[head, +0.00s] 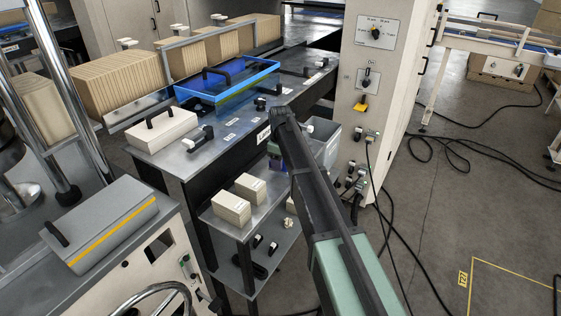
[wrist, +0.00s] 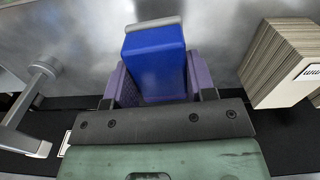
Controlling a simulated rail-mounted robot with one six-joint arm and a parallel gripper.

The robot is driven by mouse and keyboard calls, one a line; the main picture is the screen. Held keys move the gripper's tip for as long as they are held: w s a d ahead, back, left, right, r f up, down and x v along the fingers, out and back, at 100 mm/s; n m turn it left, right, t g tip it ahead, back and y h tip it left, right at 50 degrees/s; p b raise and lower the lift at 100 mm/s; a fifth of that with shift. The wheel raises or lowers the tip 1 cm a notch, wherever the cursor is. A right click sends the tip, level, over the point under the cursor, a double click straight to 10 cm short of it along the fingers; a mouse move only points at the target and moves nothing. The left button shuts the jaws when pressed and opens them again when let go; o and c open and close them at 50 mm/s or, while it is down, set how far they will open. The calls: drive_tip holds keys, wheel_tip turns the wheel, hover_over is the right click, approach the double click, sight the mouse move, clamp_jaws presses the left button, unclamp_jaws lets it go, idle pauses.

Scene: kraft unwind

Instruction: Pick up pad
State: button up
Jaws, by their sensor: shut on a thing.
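A blue block with a pale grey strip along its far edge, which I take for the pad (wrist: 155,62), sits between the purple fingers of my gripper (wrist: 157,80) in the wrist view. The gripper is shut on it. In the head view my gripper (head: 276,152) is at the far end of my arm, beside the shelf unit and mostly hidden by the arm. Only a small purple-blue patch shows there. I cannot tell whether the pad touches the metal surface behind it.
Cardboard stacks (head: 233,208) stand on the metal shelf (head: 272,196); a ribbed stack (wrist: 282,62) is right of the gripper in the wrist view. A grey bin (head: 326,148) stands close by. A metal handle (wrist: 38,100) is at left. Cables (head: 440,150) lie on the floor.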

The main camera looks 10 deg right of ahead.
wheel_tip(320, 180, up, 17)
drive_tip(key=p, duration=1.5)
drive_tip(key=shift+f, duration=0.1)
